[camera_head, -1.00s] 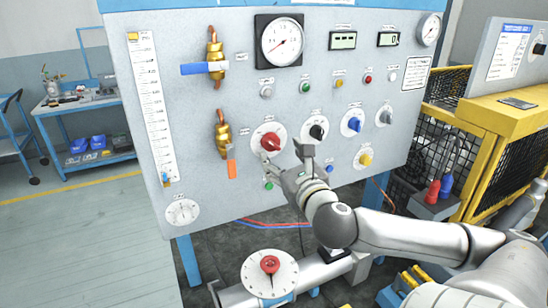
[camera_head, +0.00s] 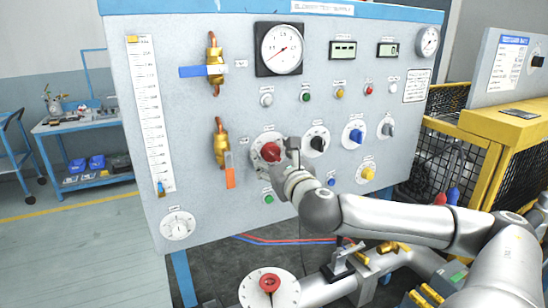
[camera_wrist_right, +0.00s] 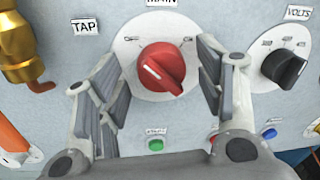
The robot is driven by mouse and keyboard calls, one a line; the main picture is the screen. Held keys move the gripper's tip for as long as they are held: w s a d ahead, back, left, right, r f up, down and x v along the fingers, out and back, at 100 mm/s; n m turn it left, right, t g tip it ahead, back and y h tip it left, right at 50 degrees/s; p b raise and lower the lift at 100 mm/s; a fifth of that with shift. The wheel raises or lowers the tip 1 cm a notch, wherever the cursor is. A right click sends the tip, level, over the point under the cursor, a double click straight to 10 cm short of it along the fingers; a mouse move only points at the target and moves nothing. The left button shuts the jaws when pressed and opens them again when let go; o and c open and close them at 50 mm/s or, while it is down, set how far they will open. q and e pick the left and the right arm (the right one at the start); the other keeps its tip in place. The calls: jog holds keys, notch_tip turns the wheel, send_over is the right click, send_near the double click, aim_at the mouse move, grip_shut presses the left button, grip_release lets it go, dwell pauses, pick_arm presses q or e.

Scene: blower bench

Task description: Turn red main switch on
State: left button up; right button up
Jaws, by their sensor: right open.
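The red main switch (camera_head: 271,152) is a round red knob on a white disc on the grey panel. In the right wrist view the red knob (camera_wrist_right: 161,68) sits under the MAIN label, its white pointer line slanting to the upper left. My right gripper (camera_head: 275,158) is in front of the switch, and its fingers also show in the right wrist view (camera_wrist_right: 155,85). They are open, one on each side of the knob, with visible gaps. I cannot tell whether they touch the disc. The gripper hides the lower part of the dial in the head view. My left gripper is not in view.
A black VOLTS knob (camera_wrist_right: 285,68) is close to the right finger. A green button (camera_wrist_right: 156,145) is below the switch. A brass valve with an orange handle (camera_head: 230,170) is at its left. Blue (camera_head: 355,136) and yellow (camera_head: 367,174) knobs are further right.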

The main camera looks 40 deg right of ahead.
jog(key=shift+w, duration=0.1)
jog(key=shift+c, duration=0.4)
jog(key=c, duration=0.9)
